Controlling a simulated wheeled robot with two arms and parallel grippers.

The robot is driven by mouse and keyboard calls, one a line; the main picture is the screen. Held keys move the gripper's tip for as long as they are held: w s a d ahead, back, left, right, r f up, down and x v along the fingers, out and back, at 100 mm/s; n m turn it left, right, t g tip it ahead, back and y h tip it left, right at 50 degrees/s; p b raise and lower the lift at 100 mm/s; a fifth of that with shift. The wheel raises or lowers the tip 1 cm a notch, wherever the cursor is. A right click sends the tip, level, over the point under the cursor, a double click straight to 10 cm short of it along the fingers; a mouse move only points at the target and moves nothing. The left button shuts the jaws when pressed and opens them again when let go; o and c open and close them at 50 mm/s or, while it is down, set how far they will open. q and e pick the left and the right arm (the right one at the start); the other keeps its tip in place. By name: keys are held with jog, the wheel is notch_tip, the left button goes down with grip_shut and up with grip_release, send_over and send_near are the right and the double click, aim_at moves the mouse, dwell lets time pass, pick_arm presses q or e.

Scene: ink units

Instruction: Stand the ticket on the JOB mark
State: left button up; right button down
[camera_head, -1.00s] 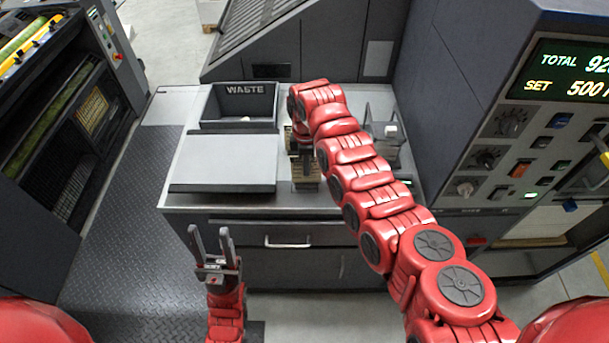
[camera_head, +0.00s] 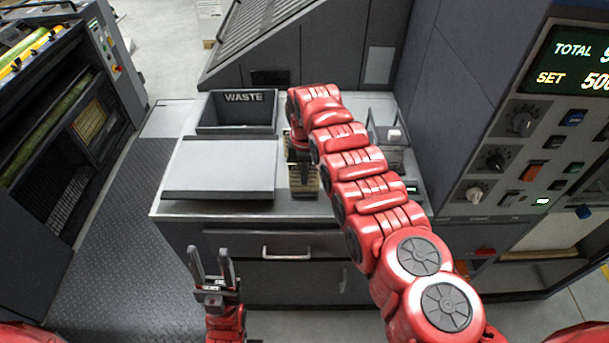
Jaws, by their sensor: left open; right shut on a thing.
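My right arm reaches over the counter from the right. Its gripper (camera_head: 302,165) points down, shut on a small cream, dark-striped piece (camera_head: 312,178), which looks like the ticket. The gripper hides part of the piece, and I cannot tell whether its lower edge touches the counter. I cannot make out the JOB mark; the arm and gripper cover part of the counter there. My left gripper (camera_head: 211,265) is open and empty, fingers up, in front of the counter's left front.
A WASTE bin (camera_head: 237,130) stands at the back left of the counter, behind a flat grey panel (camera_head: 222,165). A clear holder with a white block (camera_head: 394,135) is right of my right arm. A control console (camera_head: 540,150) rises at the right. Drawers (camera_head: 285,240) face me below.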

jog(key=shift+f, duration=0.15)
jog(key=c, duration=1)
grip_release()
jog(key=shift+w+r, duration=0.1)
jog(key=shift+r, duration=0.35)
notch_tip(320, 180, up, 10)
jog(key=shift+r+b, duration=0.2)
jog(key=shift+b, duration=0.7)
jog(key=shift+r, duration=0.55)
